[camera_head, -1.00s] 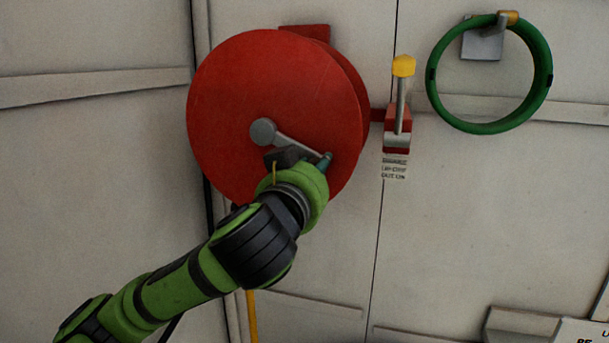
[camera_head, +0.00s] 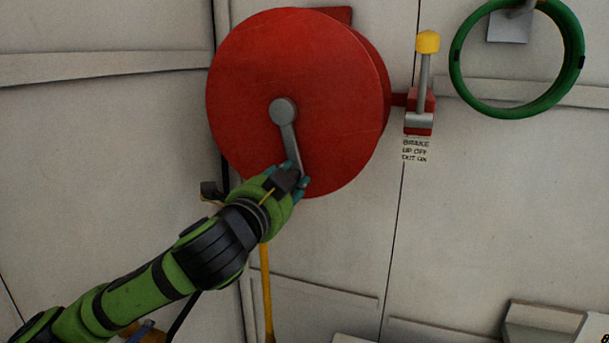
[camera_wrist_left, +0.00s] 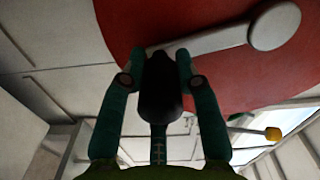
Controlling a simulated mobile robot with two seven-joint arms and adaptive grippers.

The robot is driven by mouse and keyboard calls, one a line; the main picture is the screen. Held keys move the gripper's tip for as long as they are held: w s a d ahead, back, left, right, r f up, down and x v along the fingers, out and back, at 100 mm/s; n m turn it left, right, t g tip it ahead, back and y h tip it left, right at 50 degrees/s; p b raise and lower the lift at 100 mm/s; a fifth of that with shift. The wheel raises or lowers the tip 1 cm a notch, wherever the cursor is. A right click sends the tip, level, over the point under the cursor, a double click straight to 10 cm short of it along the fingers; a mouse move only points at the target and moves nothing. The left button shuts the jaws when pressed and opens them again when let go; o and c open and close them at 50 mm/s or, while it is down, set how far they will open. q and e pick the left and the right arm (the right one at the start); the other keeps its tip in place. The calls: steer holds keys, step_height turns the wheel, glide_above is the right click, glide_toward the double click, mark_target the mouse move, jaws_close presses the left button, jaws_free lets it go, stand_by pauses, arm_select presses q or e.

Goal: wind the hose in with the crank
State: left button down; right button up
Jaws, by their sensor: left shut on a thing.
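The red hose reel (camera_head: 250,70) is mounted on the wall, its round face toward me. Its grey crank (camera_head: 287,137) runs from the hub down and slightly right. My left gripper (camera_head: 298,182) is at the crank's outer end, shut on the dark crank handle. The left wrist view shows the handle (camera_wrist_left: 160,90) between the two fingers, with the crank arm (camera_wrist_left: 212,40) beyond it. A brake lever (camera_head: 425,72) with a yellow knob stands upright right of the reel, above a label reading brake. My right gripper is not in view.
A green ring of hose (camera_head: 455,75) hangs on a wall bracket at the upper right. A yellow hose (camera_head: 266,290) hangs down below the reel. A ledge-like box (camera_head: 540,322) is at the lower right. The wall between is clear.

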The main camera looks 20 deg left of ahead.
arm_select(q)
steer(key=shift+w+a+f+m+p, duration=0.15)
steer(key=shift+a+m+p, duration=0.5)
steer(key=shift+a+m, duration=1.3)
steer(key=shift+a, duration=0.2)
steer(key=c, duration=1.1)
jaws_free()
steer(key=shift+c, duration=0.2)
steer(key=shift+o, duration=1.2)
glide_toward(272, 117)
steer(key=w, duration=0.5)
steer(key=shift+w+d, duration=0.15)
steer(key=shift+w, duration=0.1)
